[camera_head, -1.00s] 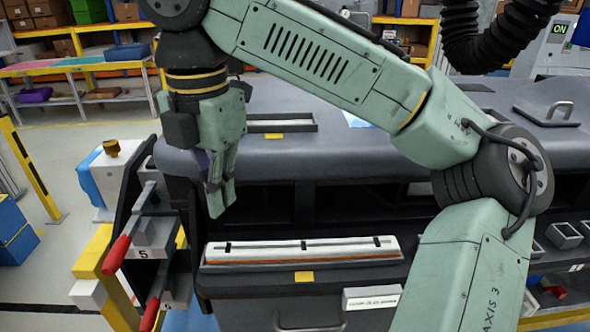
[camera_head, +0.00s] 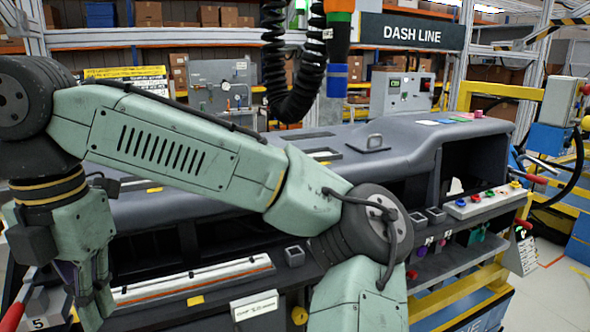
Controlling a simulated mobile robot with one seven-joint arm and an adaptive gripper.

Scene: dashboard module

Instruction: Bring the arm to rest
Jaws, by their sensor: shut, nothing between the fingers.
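My gripper (camera_head: 88,298) hangs at the lower left with its fingers pointing down. Its fingers are shut and I see nothing between them. It is in front of the left end of the grey dashboard module (camera_head: 240,187), beside the long white strip (camera_head: 195,280) on the module's front. I cannot tell whether the fingers touch anything. My arm spans the left half of the view, bent at the elbow, and hides part of the module's front.
A red-handled clamp (camera_head: 14,316) is close to my gripper at the lower left. A black hose with an orange and blue tool (camera_head: 337,50) hangs over the module. A panel with coloured buttons (camera_head: 487,201) is at the right. Free floor (camera_head: 553,300) shows at the lower right.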

